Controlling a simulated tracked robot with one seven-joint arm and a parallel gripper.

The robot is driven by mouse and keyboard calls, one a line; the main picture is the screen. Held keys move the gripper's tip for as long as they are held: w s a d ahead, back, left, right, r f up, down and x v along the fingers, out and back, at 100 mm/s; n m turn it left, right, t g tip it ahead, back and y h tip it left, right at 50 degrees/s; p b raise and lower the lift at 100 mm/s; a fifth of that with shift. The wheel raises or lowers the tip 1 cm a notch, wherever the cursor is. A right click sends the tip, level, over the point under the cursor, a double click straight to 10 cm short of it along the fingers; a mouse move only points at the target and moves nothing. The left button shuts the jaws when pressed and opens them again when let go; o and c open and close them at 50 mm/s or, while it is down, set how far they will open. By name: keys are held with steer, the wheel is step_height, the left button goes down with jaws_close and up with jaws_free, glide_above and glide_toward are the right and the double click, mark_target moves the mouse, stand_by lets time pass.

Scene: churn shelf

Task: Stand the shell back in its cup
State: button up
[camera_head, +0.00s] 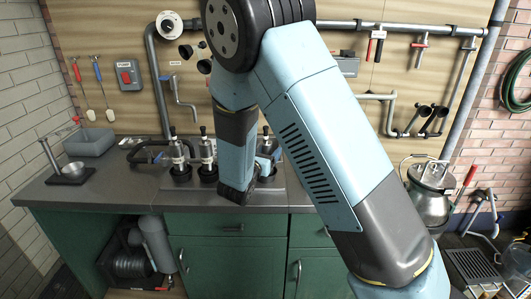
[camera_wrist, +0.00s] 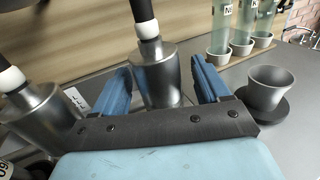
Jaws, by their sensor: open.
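My gripper (camera_wrist: 163,68) is open in the wrist view, its two blue fingers either side of a metal shell (camera_wrist: 158,80). The shell has a white collar and a black tube on top. I cannot tell if either finger touches it, and its lower end is hidden behind my gripper. A second metal shell (camera_wrist: 36,112) stands at the left. A grey tapered cup (camera_wrist: 268,92) on a dark round base is at the right and looks empty. In the head view, shells (camera_head: 178,152) (camera_head: 207,152) stand in black cups on the counter; my arm hides part of the row.
Glass tubes (camera_wrist: 243,25) in small pale cups stand behind, at upper right. In the head view, a grey basin (camera_head: 90,142) and a small metal bowl (camera_head: 72,170) are on the counter's left. A metal churn (camera_head: 430,195) stands right. The counter's front left is clear.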

steer(key=v, duration=1.2)
steer(key=s+d+r+m+g+h, duration=0.1)
steer(key=s+d+r+m+g, duration=0.3)
steer(key=d, duration=0.4)
steer(key=s+d+r+m+g+h, duration=0.1)
steer(key=d+r+m+g, duration=0.25)
steer(key=d+m, duration=0.4)
steer(key=s+d+r+m+g+h, duration=0.1)
steer(key=s+d+r+m+g, duration=0.15)
steer(key=d+m+g, duration=0.4)
steer(key=s+d+r+m+t+y, duration=0.1)
steer(key=s+d+r+m+y, duration=0.1)
steer(key=s+r+m+y, duration=0.2)
steer(key=s+d+r+m+t+y, duration=0.1)
steer(key=s+r+m+t+y, duration=0.1)
steer(key=s+r+m+y, duration=0.3)
steer(key=s+m+y, duration=0.1)
steer(key=s+m, duration=0.3)
steer(key=s, duration=0.2)
steer(key=shift+s+d+r, duration=0.2)
steer(key=shift+s+d, duration=0.15)
steer(key=shift+d, duration=0.05)
steer(key=shift+c, duration=0.4)
